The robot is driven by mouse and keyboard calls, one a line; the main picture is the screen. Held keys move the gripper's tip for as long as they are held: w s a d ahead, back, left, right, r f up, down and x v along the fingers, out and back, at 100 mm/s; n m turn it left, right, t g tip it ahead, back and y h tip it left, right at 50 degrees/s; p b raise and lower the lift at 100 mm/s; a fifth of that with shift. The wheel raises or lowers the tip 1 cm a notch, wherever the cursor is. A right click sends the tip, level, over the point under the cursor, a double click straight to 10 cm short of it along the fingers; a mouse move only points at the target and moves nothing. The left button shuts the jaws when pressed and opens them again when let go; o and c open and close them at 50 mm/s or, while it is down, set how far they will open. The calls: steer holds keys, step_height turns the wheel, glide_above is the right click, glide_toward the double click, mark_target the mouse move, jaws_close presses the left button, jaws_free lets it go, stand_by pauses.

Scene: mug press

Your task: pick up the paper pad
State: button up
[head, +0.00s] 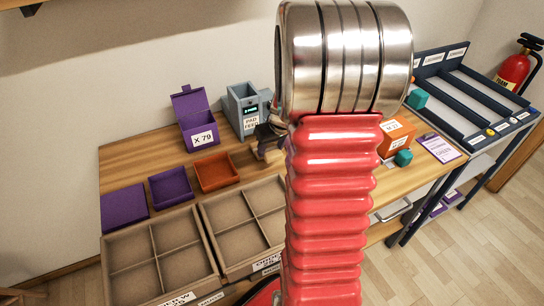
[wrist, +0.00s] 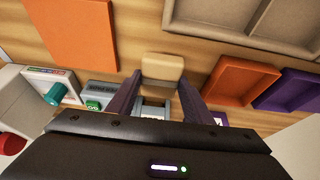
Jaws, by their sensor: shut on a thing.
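The paper pad (wrist: 162,67) is a small beige block in the wrist view. It sits between the tips of my gripper's two dark fingers (wrist: 161,84), which are shut on it. Wooden tabletop shows around it in that view; I cannot tell how high the pad is above it. In the head view my gripper (head: 267,137) is partly hidden behind my red arm, in front of the grey pad feeder (head: 243,108).
An orange tray (head: 216,172) and a purple tray (head: 171,187) lie left of my gripper. A purple open box (head: 199,130) stands behind them. Divided cardboard bins (head: 162,292) are at the front. An orange box (head: 397,135) stands to the right.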

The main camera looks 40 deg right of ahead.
mark_target(268, 147)
steer(key=shift+r, duration=1.8)
steer(key=w+a+n, duration=0.1)
steer(key=w+a, duration=0.2)
steer(key=a, duration=0.7)
steer(key=w+a+f+n, duration=0.1)
steer(key=w+a, duration=0.3)
steer(key=a, duration=0.6)
steer(key=w+a+f+n+y, duration=0.1)
steer(key=w+a, duration=0.3)
steer(key=a, duration=0.7)
steer(key=shift+f, duration=0.2)
steer(key=shift+s+a, duration=0.1)
steer(key=shift+a, duration=0.05)
